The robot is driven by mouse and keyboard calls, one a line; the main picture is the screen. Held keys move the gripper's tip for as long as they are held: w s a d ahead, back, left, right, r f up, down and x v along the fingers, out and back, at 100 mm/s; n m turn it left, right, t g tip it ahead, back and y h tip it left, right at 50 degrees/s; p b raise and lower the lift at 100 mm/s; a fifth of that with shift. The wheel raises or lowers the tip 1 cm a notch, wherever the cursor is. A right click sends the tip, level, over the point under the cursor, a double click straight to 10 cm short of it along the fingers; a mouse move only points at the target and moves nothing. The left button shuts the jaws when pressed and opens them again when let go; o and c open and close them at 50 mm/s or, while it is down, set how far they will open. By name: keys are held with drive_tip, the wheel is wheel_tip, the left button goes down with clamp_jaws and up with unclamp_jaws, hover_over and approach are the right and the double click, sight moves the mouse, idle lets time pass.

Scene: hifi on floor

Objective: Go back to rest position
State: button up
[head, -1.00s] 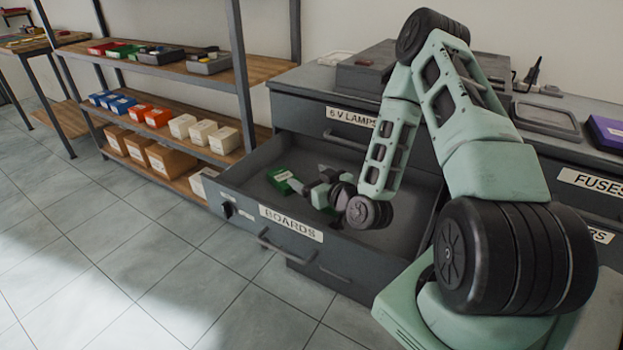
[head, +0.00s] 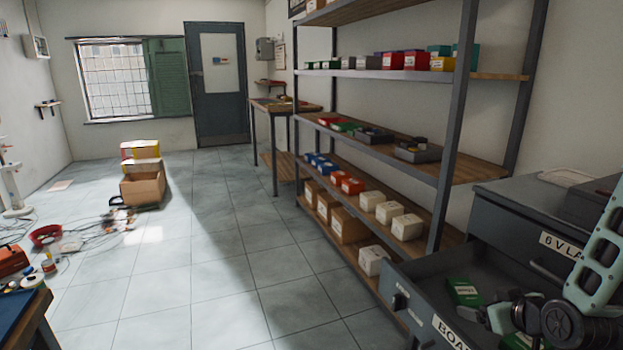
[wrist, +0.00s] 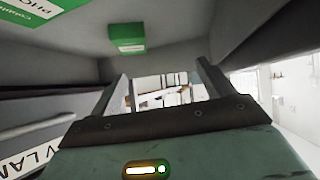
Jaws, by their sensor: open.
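My gripper (wrist: 168,88) is open, with its two fingers apart and nothing between them in the wrist view. In the head view my gripper (head: 490,316) is low inside the open BOARDS drawer (head: 398,301), at the lower right. A green box with a white label (head: 464,291) lies in the drawer near my gripper. A second green box (head: 520,342) is partly cut off by the bottom edge. Two green boxes also show in the wrist view, one beyond the fingers (wrist: 127,38) and one at the top left (wrist: 45,10).
A shelf rack (head: 445,165) with boxes and bins stands left of the drawer cabinet (head: 500,222). Cartons (head: 143,186) and a clutter of cables (head: 105,230) lie on the floor at left. A table corner (head: 30,315) is at lower left. The tiled floor between is clear.

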drive_tip(key=s+a+r+m+g+h, duration=0.1)
drive_tip(key=s+a+r+g, duration=0.25)
drive_tip(key=s+r, duration=0.3)
drive_tip(key=s+a+r+m+g, duration=0.1)
drive_tip(key=s+a+r+g, duration=0.1)
drive_tip(key=s+r+g, duration=0.4)
drive_tip(key=s+a+r+n+p, duration=0.2)
drive_tip(key=s+a+r+n, duration=0.1)
drive_tip(key=s+a, duration=0.4)
drive_tip(key=s+a+r+n+g+p, duration=0.1)
drive_tip(key=s+a+r+n+p, duration=0.1)
drive_tip(key=s+a, duration=0.6)
drive_tip(key=a+r+n, duration=0.1)
drive_tip(key=a+n, duration=0.1)
drive_tip(key=a, duration=0.1)
drive_tip(key=shift+a+p, duration=0.3)
drive_tip(key=shift+p, duration=0.1)
drive_tip(key=shift+r, duration=0.1)
drive_tip(key=shift+c, duration=0.3)
